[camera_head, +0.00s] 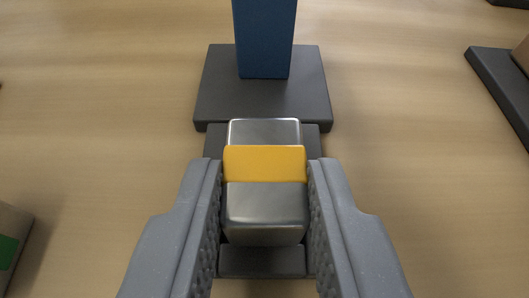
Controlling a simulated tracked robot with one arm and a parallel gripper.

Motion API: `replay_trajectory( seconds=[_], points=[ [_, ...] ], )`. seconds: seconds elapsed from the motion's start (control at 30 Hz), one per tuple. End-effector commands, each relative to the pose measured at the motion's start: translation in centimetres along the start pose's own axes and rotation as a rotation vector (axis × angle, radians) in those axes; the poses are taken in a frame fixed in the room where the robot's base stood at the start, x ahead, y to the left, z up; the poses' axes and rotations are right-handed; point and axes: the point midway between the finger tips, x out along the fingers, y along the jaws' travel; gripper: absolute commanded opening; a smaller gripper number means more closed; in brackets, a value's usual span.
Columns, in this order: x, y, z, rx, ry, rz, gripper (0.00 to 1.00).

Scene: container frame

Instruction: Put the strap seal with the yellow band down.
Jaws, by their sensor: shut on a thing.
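The strap seal (264,207) is a shiny metal block with a yellow band (264,164) around its middle. My gripper (264,190) is shut on it, with one grey finger against its left side and the other against its right side. Below or behind the seal is a dark grey flat piece (262,262), which shows at the seal's near end and beside its far end. The seal hides the middle of this piece. I cannot tell whether the seal touches it.
Just beyond the seal, a blue post (264,38) stands on a dark grey base (220,92). A dark slab (499,85) lies at the right edge. A box with a green patch (8,240) is at the lower left.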

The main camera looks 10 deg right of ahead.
Motion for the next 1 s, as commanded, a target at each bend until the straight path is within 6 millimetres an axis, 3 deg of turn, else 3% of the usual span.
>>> replay_trajectory(
  seconds=[0.07, 0.43, 0.47, 0.53, 0.87, 1.0],
  points=[
    [0.7, 0.2, 1.1, 0.001, -0.004, 0.002, 0.00],
    [0.6, 0.9, 1.2, 0.005, -0.004, 0.012, 0.00],
    [0.5, 0.9, 1.2, 0.005, -0.004, 0.012, 0.30],
    [0.5, 0.9, 1.2, 0.005, -0.004, 0.013, 0.46],
    [0.4, 1.0, 1.0, 0.006, -0.004, 0.014, 0.46],
    [-0.7, 1.0, 1.0, 0.006, -0.004, 0.014, 0.46]
  ],
)
